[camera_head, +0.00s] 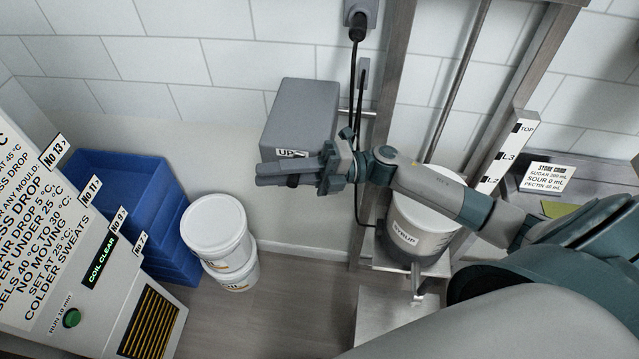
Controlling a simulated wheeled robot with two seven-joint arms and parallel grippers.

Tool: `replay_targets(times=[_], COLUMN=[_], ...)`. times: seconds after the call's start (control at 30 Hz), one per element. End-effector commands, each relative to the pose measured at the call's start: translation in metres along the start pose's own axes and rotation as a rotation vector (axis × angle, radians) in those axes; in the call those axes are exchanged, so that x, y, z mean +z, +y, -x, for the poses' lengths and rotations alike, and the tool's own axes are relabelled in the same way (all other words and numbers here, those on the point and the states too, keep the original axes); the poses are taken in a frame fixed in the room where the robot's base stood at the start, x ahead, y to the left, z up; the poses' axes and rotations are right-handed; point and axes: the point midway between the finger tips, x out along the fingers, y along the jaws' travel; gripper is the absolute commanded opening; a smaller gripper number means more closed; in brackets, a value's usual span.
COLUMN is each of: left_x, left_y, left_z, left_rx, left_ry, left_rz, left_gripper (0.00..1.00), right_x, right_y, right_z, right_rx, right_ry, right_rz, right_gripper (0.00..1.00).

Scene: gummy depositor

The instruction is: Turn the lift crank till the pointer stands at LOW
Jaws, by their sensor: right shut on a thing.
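My right gripper (275,175) is shut in front of the grey lift box (302,112), just below its "UP" label (292,154). What it holds is mostly hidden by the fingers; it is at the place of the lift crank, which I cannot make out separately. I cannot make out the pointer. The white syrup pot (421,228) sits on the lift frame under my forearm. My left gripper is out of view.
Blue crates (125,170) and two stacked white buckets (216,226) stand at the left. A cabinet with a rules panel (40,230) is at the far left. A black cable runs down the metal post (390,80). A store card (547,177) stands at the right.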

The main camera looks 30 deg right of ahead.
Motion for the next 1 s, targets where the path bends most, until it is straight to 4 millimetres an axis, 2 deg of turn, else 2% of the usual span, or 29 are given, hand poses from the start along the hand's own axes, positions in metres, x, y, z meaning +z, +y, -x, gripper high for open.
replay_targets(times=[0.1,0.43,0.8,1.0], left_x=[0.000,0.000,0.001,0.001], left_y=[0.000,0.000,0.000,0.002], left_z=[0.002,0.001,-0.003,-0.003], left_rx=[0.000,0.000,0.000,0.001], left_ry=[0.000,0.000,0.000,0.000], left_rz=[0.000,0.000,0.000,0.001], left_gripper=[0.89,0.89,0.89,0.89], right_x=[0.003,0.003,0.011,0.010], right_y=[0.003,0.002,-0.008,-0.009], right_z=[-0.006,-0.008,-0.034,-0.035], right_rx=[0.003,0.003,0.003,0.004], right_ry=[0.000,0.001,0.004,0.007], right_rz=[0.001,0.001,0.000,-0.001], right_gripper=[0.02,0.02,0.02,0.02])
